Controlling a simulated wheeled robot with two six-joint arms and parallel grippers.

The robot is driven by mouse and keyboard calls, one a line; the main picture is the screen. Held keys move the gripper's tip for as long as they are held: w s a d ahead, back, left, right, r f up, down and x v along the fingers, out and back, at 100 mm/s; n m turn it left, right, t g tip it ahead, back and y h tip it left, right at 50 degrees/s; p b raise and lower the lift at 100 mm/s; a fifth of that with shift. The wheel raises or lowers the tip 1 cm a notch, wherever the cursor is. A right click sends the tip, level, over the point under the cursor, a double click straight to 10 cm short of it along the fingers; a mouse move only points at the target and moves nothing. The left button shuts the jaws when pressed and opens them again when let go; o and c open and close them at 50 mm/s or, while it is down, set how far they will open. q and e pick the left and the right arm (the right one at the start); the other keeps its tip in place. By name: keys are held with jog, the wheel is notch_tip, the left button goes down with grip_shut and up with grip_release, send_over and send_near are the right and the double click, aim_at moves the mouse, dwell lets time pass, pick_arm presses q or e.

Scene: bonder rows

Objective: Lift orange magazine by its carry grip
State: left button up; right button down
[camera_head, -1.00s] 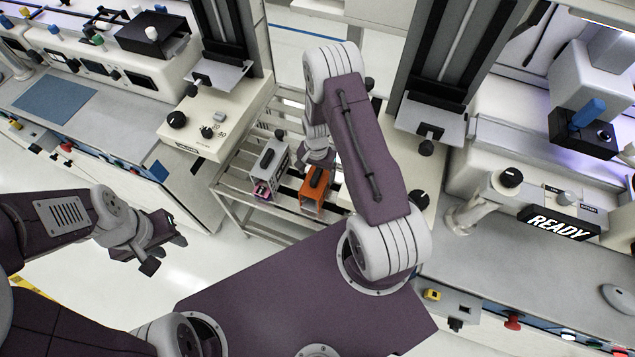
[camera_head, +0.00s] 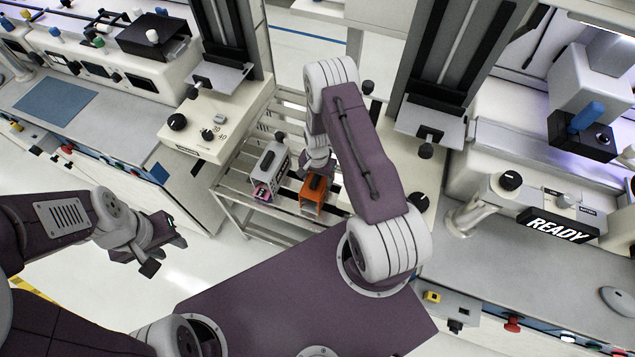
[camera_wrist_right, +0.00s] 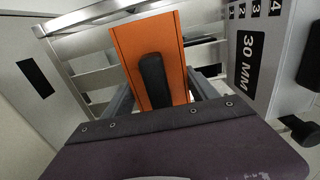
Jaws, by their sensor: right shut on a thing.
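The orange magazine (camera_head: 313,203) stands on the slatted rack in the middle of the head view, with a black carry grip on top. In the right wrist view the orange magazine (camera_wrist_right: 122,45) fills the middle, with its black carry grip (camera_wrist_right: 153,80) pointing toward me. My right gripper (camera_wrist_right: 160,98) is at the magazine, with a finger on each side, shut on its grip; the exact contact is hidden. In the head view the arm partly covers it. I cannot see clear space under the magazine. My left gripper (camera_head: 168,254) is open and empty, away at the left.
A grey magazine (camera_head: 269,164) with a pink part stands close left of the orange one on the slatted rack (camera_head: 233,186). Cream machine housings flank the rack: one on the left (camera_head: 200,130), another on the right. A READY sign (camera_head: 558,226) is at right.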

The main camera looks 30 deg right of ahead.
notch_tip(320, 180, up, 10)
dwell(0.4)
jog(key=w+a+r+n, duration=0.2)
jog(key=w+a+r, duration=0.15)
jog(key=r, duration=0.45)
jog(key=s+a+r+n, duration=0.2)
jog(key=s+r+n, duration=0.2)
jog(key=s+n, duration=0.3)
jog(key=shift+s+a+n, duration=0.2)
jog(key=shift+a+n, duration=0.15)
jog(key=shift+n, duration=0.15)
